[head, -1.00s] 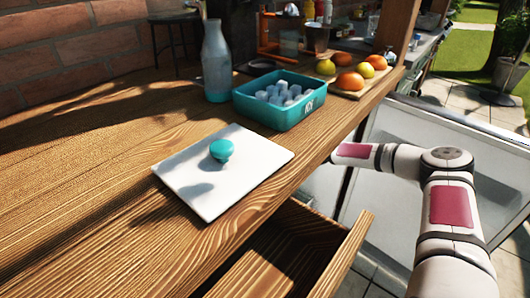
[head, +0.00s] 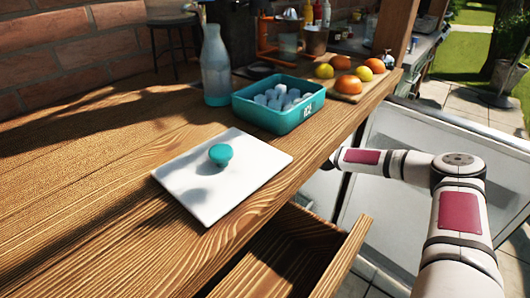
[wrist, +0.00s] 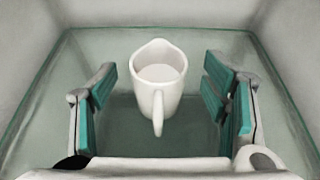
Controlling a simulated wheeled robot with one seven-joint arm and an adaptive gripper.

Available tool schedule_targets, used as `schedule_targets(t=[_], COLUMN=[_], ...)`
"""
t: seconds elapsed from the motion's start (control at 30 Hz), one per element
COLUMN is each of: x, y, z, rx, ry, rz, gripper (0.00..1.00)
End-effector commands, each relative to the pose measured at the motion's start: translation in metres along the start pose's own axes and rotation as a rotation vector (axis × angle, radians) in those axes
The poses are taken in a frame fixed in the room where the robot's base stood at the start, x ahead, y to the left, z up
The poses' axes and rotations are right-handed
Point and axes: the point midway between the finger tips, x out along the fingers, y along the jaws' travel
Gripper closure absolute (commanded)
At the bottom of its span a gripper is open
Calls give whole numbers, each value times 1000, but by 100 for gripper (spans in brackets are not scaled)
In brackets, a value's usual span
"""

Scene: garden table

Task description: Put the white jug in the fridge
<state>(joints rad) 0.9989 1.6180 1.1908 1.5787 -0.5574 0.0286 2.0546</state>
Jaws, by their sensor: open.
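The white jug (wrist: 158,85) stands upright on a glass shelf (wrist: 120,128) inside a pale-walled compartment, in the wrist view. Its handle points toward my wrist camera. My gripper (wrist: 171,95) is open, with one teal-padded finger on each side of the jug and visible gaps between pads and jug. In the head view my arm reaches down past the table edge to the fridge (head: 400,165), whose pale door or panel shows at the right. My gripper and the jug are hidden there by the table.
The wooden table (head: 90,215) bears a white lid with a teal knob (head: 221,155), a teal ice box (head: 280,118), a bottle (head: 216,70) and a fruit board (head: 350,92). A drawer (head: 345,262) stands open at the front, near my arm.

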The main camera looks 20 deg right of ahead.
Motion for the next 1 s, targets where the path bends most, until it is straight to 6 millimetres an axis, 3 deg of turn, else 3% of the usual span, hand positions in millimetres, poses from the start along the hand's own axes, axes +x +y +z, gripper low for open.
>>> schedule_targets(t=[0.2,0.4,0.6,1.0], x=[-48,-80,-92,-93], y=[-1,-1,0,0], z=[1,1,0,0], rx=[3,1,1,1], ry=[0,1,0,0], rz=[-2,-1,0,0], gripper=[32,32,32,32])
